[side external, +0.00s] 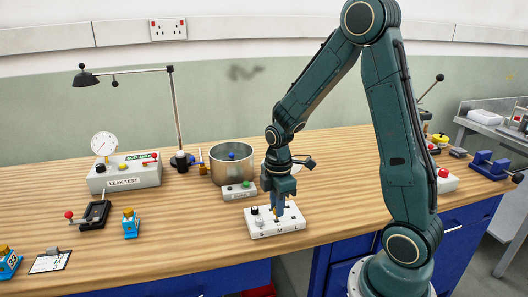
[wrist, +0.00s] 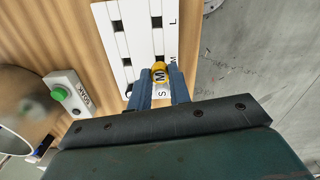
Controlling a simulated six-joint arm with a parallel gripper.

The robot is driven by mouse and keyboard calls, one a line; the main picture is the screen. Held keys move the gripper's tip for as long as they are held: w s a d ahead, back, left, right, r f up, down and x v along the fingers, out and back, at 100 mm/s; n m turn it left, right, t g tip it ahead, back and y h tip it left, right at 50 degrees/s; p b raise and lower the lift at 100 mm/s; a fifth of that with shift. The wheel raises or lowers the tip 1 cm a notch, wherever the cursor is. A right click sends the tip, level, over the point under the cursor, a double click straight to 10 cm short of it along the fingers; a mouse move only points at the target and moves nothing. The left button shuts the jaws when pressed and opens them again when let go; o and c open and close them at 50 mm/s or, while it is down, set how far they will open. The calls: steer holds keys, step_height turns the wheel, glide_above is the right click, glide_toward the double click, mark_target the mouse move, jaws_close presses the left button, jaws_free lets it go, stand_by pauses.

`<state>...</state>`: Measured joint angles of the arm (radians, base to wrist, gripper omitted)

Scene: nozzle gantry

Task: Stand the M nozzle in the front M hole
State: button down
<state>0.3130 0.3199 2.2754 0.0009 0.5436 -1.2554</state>
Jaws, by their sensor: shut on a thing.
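The M nozzle (wrist: 159,72), with a yellow top marked M, is held between the blue fingers of my gripper (wrist: 161,86). In the side view my gripper (side external: 278,208) points down at the white rack (side external: 290,224), which has square holes in two rows and letters S, M and L along its front edge. In the wrist view the rack (wrist: 138,35) lies under the nozzle, which overlaps the front M hole. I cannot tell whether its lower end is inside the hole or above it. A dark nozzle (side external: 254,210) stands in the back row at the S end.
Behind the rack are a box with a green button (side external: 240,190) and a metal pot (side external: 232,163). A leak test box (side external: 125,176) with a gauge stands further left, near a blue-and-yellow part (side external: 130,223). The bench between that part and the rack is clear.

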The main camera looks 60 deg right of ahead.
steer(key=shift+f, duration=1.4)
stand_by(0.6)
steer(key=c, duration=1.2)
jaws_free()
steer(key=shift+r, duration=0.1)
steer(key=shift+r, duration=3.45)
